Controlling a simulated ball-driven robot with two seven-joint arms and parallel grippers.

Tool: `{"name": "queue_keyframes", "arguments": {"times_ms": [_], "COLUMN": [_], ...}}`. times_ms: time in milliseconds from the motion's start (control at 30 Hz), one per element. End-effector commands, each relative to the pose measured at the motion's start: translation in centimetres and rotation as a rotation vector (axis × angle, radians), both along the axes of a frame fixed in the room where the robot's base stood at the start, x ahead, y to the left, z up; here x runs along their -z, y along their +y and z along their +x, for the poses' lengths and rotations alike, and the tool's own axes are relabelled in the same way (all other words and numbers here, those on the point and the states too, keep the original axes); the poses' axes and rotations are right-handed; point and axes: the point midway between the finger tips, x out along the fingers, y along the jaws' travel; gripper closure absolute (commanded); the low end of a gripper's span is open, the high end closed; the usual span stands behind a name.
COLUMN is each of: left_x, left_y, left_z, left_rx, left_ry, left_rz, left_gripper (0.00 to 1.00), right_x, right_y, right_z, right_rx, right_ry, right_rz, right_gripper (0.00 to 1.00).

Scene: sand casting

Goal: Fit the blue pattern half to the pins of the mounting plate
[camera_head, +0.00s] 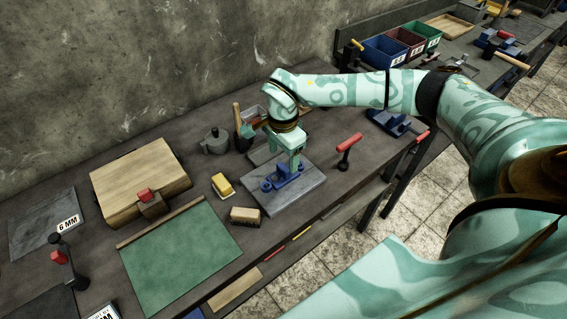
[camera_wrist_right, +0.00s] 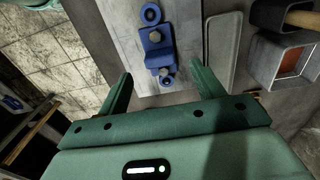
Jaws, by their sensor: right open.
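The blue pattern half (camera_head: 283,180) lies on the grey mounting plate (camera_head: 305,192) under my right gripper (camera_head: 296,164). In the right wrist view the blue pattern half (camera_wrist_right: 158,52) shows a ring at one end, and grey round pin-like heads show at its body. I cannot tell whether it sits fully down on the pins. The mounting plate (camera_wrist_right: 124,28) also shows there. My right gripper (camera_wrist_right: 162,75) is open, its fingers on either side of the pattern's near end, with gaps. My left gripper is not in view.
A yellow block (camera_head: 222,186) and a brush (camera_head: 245,216) lie left of the plate, near a grey pot (camera_head: 215,141). A red-handled tool (camera_head: 348,147) stands at the right. A green mat (camera_head: 180,255) and wooden block (camera_head: 140,178) fill the left.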

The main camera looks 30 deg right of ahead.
Motion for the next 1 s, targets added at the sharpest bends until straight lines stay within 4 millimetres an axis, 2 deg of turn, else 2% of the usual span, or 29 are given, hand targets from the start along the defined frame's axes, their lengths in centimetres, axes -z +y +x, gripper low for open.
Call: {"name": "queue_keyframes", "arguments": {"times_ms": [33,200,400,567,1000], "left_x": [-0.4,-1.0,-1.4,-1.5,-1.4], "left_y": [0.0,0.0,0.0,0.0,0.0], "left_z": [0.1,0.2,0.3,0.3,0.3], "left_rx": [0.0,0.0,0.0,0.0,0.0], "left_ry": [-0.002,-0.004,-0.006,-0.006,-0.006], "left_rz": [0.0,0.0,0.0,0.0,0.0], "left_gripper": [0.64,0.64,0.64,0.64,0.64], "right_x": [-1.8,-6.2,-9.5,-10.5,-10.5], "right_y": [-0.1,-0.1,0.0,0.0,0.0], "right_z": [0.1,0.1,0.1,0.0,0.0], "right_rx": [0.0,0.001,0.0,0.001,0.001], "right_ry": [-0.006,-0.005,-0.002,0.001,0.001], "right_rz": [-0.001,-0.001,-0.001,0.0,0.0], "right_gripper": [0.33,0.33,0.33,0.33,0.33]}}
